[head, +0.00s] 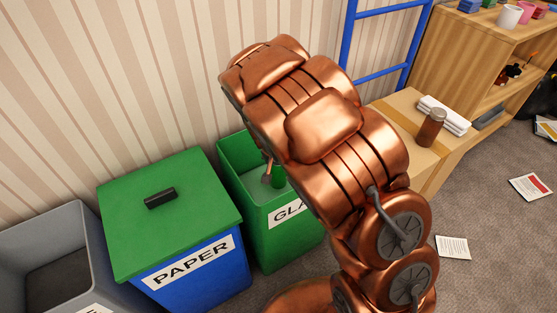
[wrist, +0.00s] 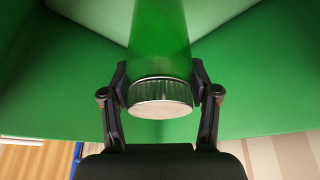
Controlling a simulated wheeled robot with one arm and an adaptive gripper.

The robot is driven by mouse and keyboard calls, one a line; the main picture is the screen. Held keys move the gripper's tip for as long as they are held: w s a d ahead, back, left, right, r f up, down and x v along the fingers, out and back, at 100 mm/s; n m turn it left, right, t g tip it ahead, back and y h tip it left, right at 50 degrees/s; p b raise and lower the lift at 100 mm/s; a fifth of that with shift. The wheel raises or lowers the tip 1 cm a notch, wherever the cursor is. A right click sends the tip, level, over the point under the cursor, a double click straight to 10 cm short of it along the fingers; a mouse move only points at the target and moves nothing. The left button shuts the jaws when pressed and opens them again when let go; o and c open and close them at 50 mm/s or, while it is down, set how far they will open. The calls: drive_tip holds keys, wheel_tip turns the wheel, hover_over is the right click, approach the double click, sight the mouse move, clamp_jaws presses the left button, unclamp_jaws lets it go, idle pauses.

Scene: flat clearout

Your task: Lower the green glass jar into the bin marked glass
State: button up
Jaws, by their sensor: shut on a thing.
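The green glass jar (wrist: 159,50) with a ribbed silver lid (wrist: 160,98) is between the two fingers of my gripper (wrist: 160,88) in the wrist view. The fingers are shut on it near the lid. The green glass bin (head: 285,238), with a partly hidden label, stands open in the head view. A small part of the jar (head: 278,176) shows inside the bin's opening, beside a fingertip. My arm hides the right part of the bin. Green bin walls surround the jar in the wrist view. I cannot tell whether the jar touches the bottom.
A blue paper bin (head: 195,272) with a closed green lid (head: 168,215) stands left of the glass bin. An open grey bin (head: 45,240) is farther left. A cardboard box (head: 400,110), a wooden shelf (head: 470,60) and a blue ladder (head: 378,75) are behind my arm.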

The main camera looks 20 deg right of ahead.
drive_tip(key=o, duration=1.5)
drive_tip(key=shift+c, duration=0.2)
drive_tip(key=shift+r, duration=0.1)
drive_tip(key=v, duration=1.2)
drive_tip(key=shift+s, duration=0.15)
drive_tip(key=s+d+r+n+g+y+p, duration=0.1)
drive_tip(key=s+r+n+g+p, duration=0.1)
drive_tip(key=s+r+p, duration=1.3)
drive_tip(key=s+d+r+n+g+y+p, duration=0.1)
drive_tip(key=s+d+r+n+g+p, duration=0.1)
drive_tip(key=s+r+p, duration=1.3)
drive_tip(key=s+r+n+g, duration=0.1)
drive_tip(key=s+r, duration=0.3)
drive_tip(key=r, duration=0.3)
drive_tip(key=shift+d+r+n+g, duration=0.25)
drive_tip(key=shift+r+n+g, duration=0.05)
drive_tip(key=shift+r, duration=0.1)
